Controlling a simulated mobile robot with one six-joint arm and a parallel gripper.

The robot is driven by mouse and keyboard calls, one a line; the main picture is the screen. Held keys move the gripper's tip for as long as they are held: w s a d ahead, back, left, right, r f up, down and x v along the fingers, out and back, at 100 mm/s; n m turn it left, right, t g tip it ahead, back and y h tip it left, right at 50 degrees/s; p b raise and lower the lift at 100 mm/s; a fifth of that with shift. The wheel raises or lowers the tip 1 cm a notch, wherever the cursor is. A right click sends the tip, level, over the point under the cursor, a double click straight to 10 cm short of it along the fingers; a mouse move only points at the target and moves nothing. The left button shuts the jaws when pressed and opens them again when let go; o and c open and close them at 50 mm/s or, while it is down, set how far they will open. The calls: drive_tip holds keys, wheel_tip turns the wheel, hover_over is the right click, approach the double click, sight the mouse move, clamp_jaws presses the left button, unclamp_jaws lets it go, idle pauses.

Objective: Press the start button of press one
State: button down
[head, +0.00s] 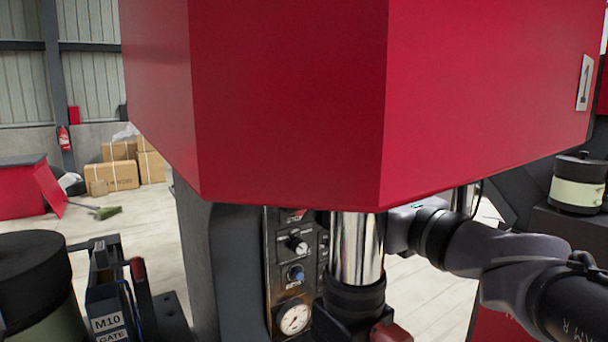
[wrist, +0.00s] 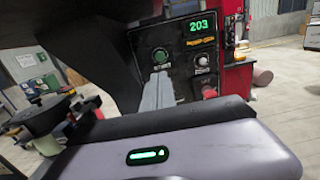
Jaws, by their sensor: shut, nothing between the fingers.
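In the wrist view a dark control panel (wrist: 177,62) carries a green "203" display (wrist: 198,25). A round button with a green ring (wrist: 160,56) sits at its left; I take it for the start button, though no label can be read. My gripper (wrist: 159,77) is shut and empty, its grey fingers pointing at the panel. The fingertips appear just below the green-ringed button; I cannot tell whether they touch the panel. In the head view the fingers are hidden behind the chrome column (head: 357,248) and red press housing (head: 290,100).
A pale knob (wrist: 201,60) and a red knob (wrist: 209,92) sit right of the button. In the head view a panel with knobs and a gauge (head: 293,317) stands left of the column. A lever stand marked M10 (head: 107,322) is at lower left. Cardboard boxes (head: 118,174) stand far back.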

drive_tip(key=b+x, duration=0.2)
drive_tip(key=x, duration=1.1)
drive_tip(key=shift+w+a, duration=0.2)
